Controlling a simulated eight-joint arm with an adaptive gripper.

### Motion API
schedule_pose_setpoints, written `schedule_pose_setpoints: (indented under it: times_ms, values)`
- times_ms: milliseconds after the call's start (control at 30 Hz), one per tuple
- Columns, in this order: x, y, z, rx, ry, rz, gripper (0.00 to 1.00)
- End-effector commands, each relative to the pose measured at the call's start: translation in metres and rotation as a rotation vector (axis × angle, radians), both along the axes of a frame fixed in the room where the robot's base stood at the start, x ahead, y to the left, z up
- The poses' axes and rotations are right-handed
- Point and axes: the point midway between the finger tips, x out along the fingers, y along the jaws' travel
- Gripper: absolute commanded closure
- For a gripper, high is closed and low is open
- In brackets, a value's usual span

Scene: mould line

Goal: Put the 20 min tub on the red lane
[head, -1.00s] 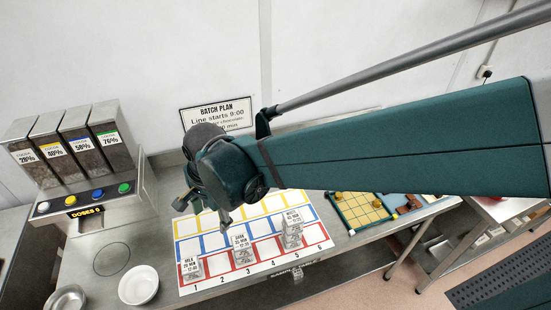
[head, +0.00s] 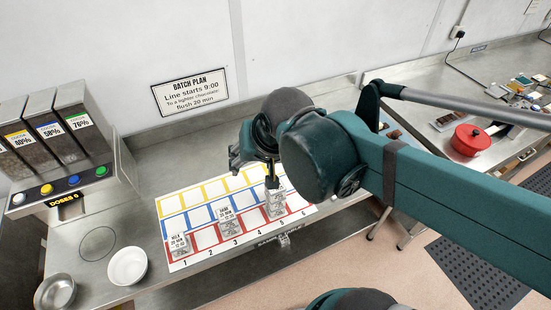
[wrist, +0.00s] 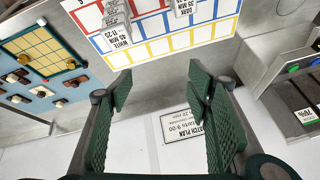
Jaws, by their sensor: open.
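The lane mat has red, blue and yellow rows of squares, with red along the front (head: 172,263). Three clear tubs with printed labels stand on it. The left tub (head: 179,245) is on the red lane at 1; its small label seems to read milk, 20 min. The middle tub (head: 228,222), labelled dark, is near 3; its minutes are unclear.
A dispenser with coloured buttons (head: 88,180) stands at the left, with a white bowl (head: 127,266) and a steel bowl (head: 55,292) in front. A batch plan sign (head: 189,93) hangs on the wall. A yellow-gridded board (wrist: 42,52) lies beside the mat. A red pot (head: 470,139) stands right.

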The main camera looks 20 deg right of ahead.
Motion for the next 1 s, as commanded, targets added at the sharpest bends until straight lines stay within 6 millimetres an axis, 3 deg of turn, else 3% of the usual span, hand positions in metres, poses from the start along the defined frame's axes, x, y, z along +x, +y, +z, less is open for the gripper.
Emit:
schedule_pose_setpoints:
  times_ms: [200,400,1000]
  values:
    - [-0.017,-0.03,0.008,-0.109,-0.072,0.124,0.5]
    - [-0.025,-0.046,0.013,-0.184,-0.113,0.203,0.5]
    - [-0.028,-0.051,0.014,-0.211,-0.125,0.229,0.5]
